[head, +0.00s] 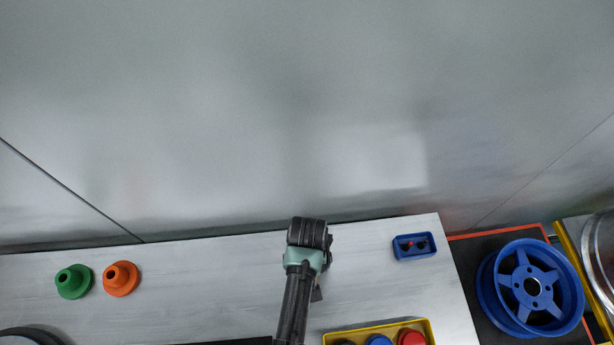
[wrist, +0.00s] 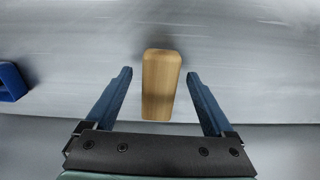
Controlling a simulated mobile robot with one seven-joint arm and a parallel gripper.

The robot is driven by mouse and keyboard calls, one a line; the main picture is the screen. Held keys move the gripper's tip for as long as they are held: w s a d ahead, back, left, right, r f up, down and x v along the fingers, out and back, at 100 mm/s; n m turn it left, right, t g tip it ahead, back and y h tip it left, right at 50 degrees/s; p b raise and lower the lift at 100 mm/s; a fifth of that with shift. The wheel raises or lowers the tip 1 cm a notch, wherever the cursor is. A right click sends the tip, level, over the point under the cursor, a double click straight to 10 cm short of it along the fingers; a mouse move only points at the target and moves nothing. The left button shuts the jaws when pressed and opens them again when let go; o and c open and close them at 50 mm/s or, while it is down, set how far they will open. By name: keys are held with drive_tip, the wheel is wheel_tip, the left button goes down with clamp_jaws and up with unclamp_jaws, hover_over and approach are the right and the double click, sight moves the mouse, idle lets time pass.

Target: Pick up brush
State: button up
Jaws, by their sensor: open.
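A light wooden block (wrist: 161,85) with rounded corners, which I take to be the brush, lies on the grey bench in the wrist view. No bristles show. My gripper (wrist: 158,74) is open, with one blue finger on each side of the block and a visible gap on both sides. I cannot tell how far above the bench the fingertips are. In the head view my arm reaches over the middle of the bench; the block is hidden there, and the fingers cannot be made out clearly.
A blue wheel (head: 532,287) lies beyond the bench's right edge. A metal wall stands behind.

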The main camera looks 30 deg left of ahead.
drive_tip(key=shift+f, duration=0.5)
clamp_jaws()
wheel_tip(320, 180, up, 10)
drive_tip(key=shift+r, duration=0.1)
idle(0.5)
